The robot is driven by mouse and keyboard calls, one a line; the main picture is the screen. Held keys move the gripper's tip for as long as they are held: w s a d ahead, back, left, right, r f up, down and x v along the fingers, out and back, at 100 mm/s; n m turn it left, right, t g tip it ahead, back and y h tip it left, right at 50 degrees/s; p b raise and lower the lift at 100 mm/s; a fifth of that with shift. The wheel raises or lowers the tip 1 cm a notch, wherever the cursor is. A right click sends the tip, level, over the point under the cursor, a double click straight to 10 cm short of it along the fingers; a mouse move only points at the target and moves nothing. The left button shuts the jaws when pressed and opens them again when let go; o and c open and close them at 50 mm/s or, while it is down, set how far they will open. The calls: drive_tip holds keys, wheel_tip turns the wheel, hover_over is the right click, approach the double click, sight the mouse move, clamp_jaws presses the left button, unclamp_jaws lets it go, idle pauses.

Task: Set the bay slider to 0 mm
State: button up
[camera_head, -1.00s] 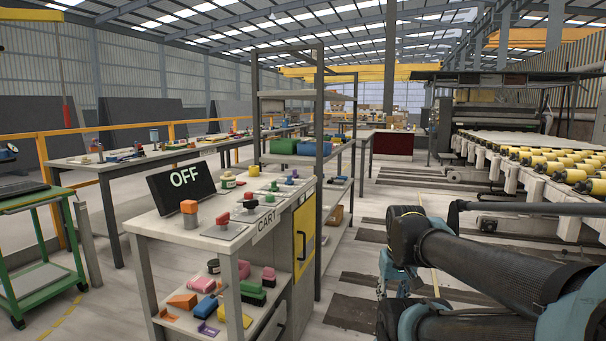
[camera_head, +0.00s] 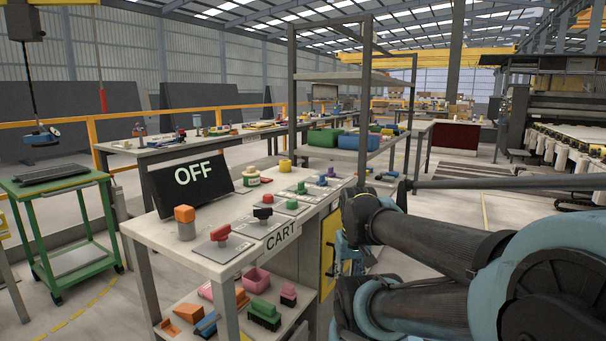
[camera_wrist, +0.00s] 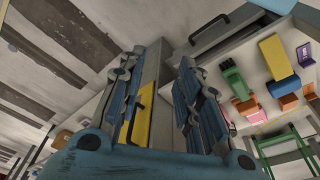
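The white cart (camera_head: 150,231) carries a row of small plates with coloured controls: a red handle (camera_head: 221,233), a black one (camera_head: 262,213), a green one (camera_head: 301,188) and others behind. I cannot tell which is the bay slider, and no millimetre scale is readable. A dark display (camera_head: 168,197) on the cart reads "OFF". My gripper (camera_wrist: 160,95) is open and empty in the wrist view, low beside the cart. A yellow panel (camera_wrist: 145,112) with a black handle shows beyond its fingers. In the head view my arm mostly hides the gripper.
The cart's lower shelf holds coloured blocks and a pink bin (camera_head: 256,280). A green table (camera_head: 60,190) stands left, and a grey rack (camera_head: 293,100) behind. Floor shows between cart and green table.

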drive_tip(key=shift+w+a, duration=0.15)
drive_tip(key=shift+w, duration=0.25)
wheel_tip(320, 180, up, 34)
drive_tip(key=m+g, duration=0.2)
drive_tip(key=m, duration=0.5)
hover_over(322, 179)
drive_tip(key=w, duration=0.2)
wheel_tip(322, 179, down, 16)
drive_tip(key=shift+s+f, duration=0.15)
drive_tip(key=shift+f, duration=0.05)
drive_tip(key=shift+c, duration=0.6)
